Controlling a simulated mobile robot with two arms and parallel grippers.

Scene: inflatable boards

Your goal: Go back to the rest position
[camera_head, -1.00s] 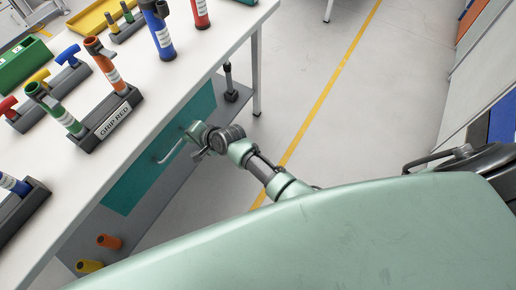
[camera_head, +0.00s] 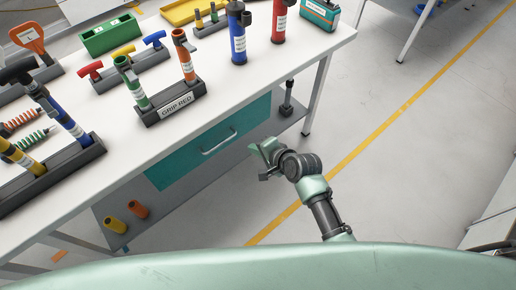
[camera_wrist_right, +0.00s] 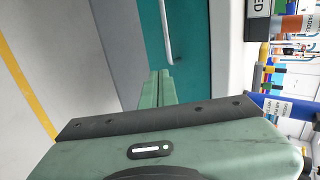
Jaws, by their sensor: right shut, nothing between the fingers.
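My right gripper (camera_head: 262,160) is in the head view, in front of the workbench near its teal drawer (camera_head: 215,140), below the height of the table top. In the right wrist view its green fingers (camera_wrist_right: 157,88) lie together, shut and empty. The gripper appears apart from the drawer. My left gripper is not in view.
The white workbench (camera_head: 130,170) carries a grip rack (camera_head: 172,105) labelled "GRIP RED", a blue cylinder (camera_head: 238,35), a red cylinder (camera_head: 279,22) and a green box (camera_head: 110,34). Open grey floor (camera_head: 420,150) with a yellow line lies to the right.

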